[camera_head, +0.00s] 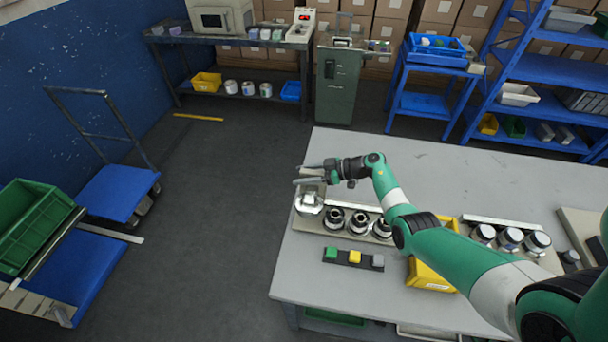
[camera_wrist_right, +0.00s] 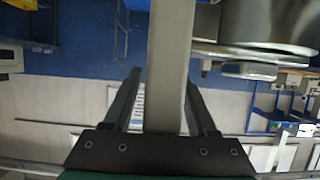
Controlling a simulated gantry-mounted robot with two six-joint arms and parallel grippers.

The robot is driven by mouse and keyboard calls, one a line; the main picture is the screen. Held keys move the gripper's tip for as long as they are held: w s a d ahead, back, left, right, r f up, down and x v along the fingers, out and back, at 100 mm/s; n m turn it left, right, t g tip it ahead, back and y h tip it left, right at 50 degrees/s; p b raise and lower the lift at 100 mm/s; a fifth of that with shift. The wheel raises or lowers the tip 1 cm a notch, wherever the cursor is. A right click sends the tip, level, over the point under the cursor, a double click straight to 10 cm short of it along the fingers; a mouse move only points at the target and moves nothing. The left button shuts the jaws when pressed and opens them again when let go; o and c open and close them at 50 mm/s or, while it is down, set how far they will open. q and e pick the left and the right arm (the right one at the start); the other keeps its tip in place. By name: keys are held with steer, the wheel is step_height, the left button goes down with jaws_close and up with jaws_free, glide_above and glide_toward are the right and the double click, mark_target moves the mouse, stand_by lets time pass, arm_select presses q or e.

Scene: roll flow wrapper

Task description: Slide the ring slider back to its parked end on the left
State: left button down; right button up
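A light-coloured base plate (camera_head: 301,222) on the grey table carries a bright silver ring-like part (camera_head: 309,203) at its left end. This looks like the ring slider, but I cannot be sure. Several dark-and-silver rollers (camera_head: 358,221) stand in a row to its right. My right gripper (camera_head: 299,175) is at the plate's left end, just behind the silver part, its fingers apart. In the right wrist view, a pale grey bar (camera_wrist_right: 169,70) runs between the two fingers (camera_wrist_right: 162,85), with a gap on its left side. A large metal cylinder (camera_wrist_right: 268,22) shows at upper right. My left gripper is out of view.
A strip with green, yellow and grey buttons (camera_head: 354,258) lies in front of the rollers. A yellow bin (camera_head: 430,276) is partly behind my right arm. Several jars (camera_head: 510,239) stand farther right.

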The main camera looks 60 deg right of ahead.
steer(key=p+v, duration=0.5)
steer(key=v, duration=0.6)
steer(key=shift+s, duration=0.35)
steer(key=shift+r, duration=0.1)
